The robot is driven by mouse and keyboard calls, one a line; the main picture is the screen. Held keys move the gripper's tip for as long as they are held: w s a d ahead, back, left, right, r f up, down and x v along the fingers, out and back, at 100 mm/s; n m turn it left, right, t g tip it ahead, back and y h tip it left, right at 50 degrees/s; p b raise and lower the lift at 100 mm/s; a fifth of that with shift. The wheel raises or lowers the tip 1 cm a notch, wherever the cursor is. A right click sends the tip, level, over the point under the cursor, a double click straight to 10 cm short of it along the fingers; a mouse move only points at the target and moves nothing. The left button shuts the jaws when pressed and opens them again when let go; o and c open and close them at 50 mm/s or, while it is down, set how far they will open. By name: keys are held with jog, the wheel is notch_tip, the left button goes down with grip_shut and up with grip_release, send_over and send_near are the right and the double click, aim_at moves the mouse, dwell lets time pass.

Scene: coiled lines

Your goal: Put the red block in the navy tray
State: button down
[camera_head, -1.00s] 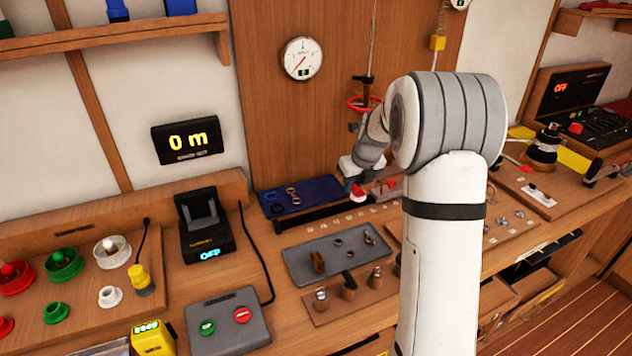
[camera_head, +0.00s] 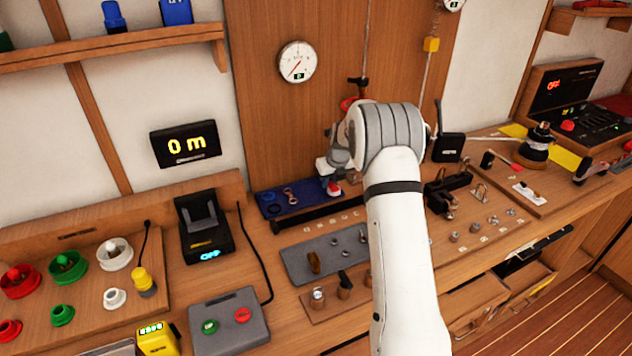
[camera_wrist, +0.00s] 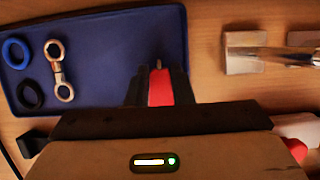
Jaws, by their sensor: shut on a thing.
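The navy tray (camera_head: 312,190) lies at the back of the bench, and its bare blue floor also shows in the wrist view (camera_wrist: 110,45). My gripper (camera_wrist: 158,86) is shut on the red block (camera_wrist: 160,90), one dark finger on each side. The block is over the right end of the tray, inside its right rim in the wrist view. It shows as a small red patch under my wrist in the head view (camera_head: 333,188). Its height above the tray floor is hard to tell. My arm hides part of the tray's right end in the head view.
In the tray's left half lie a blue ring (camera_wrist: 15,52), a black ring (camera_wrist: 29,95) and a metal link (camera_wrist: 58,70). A grey tray (camera_head: 300,262) with small parts sits in front. A pale block with a metal bar (camera_wrist: 245,52) stands to the right.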

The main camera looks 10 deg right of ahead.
jog(key=shift+w+f, duration=0.1)
jog(key=shift+f, duration=0.2)
jog(key=c, duration=1.5)
grip_release()
